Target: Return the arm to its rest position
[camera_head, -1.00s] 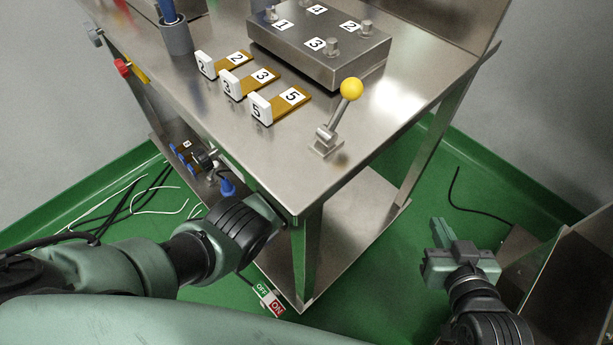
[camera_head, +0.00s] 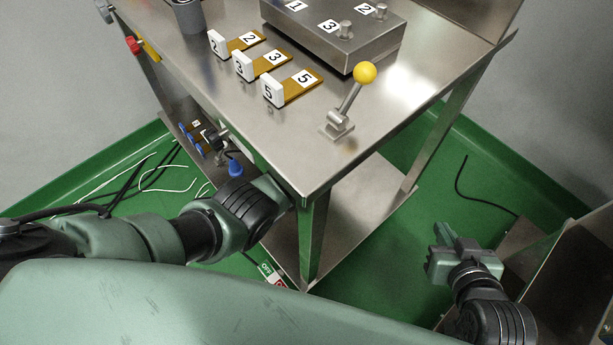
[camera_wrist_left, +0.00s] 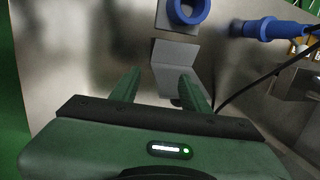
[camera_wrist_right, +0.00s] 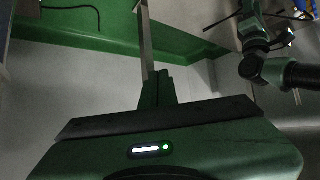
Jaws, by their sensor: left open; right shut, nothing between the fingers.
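My right gripper (camera_head: 438,235) hangs in free air low at the right, apart from the steel table (camera_head: 290,140). In the right wrist view its fingers (camera_wrist_right: 157,88) are together with nothing between them. My left arm reaches in from the left to the table's near corner, at lower-shelf height. Its gripper is hidden there in the head view. In the left wrist view the left gripper (camera_wrist_left: 158,88) has its fingers apart and empty, with a grey bent bracket (camera_wrist_left: 175,55) beyond them. A blue ring (camera_wrist_left: 187,10) is above that bracket.
A yellow-knobbed lever (camera_head: 364,73) and numbered brown holders (camera_head: 302,86) are on the table, with a steel box (camera_head: 335,35) behind. A blue plug (camera_wrist_left: 265,28) and black cable are near the left gripper. Green floor (camera_head: 400,225) lies open between table and right gripper.

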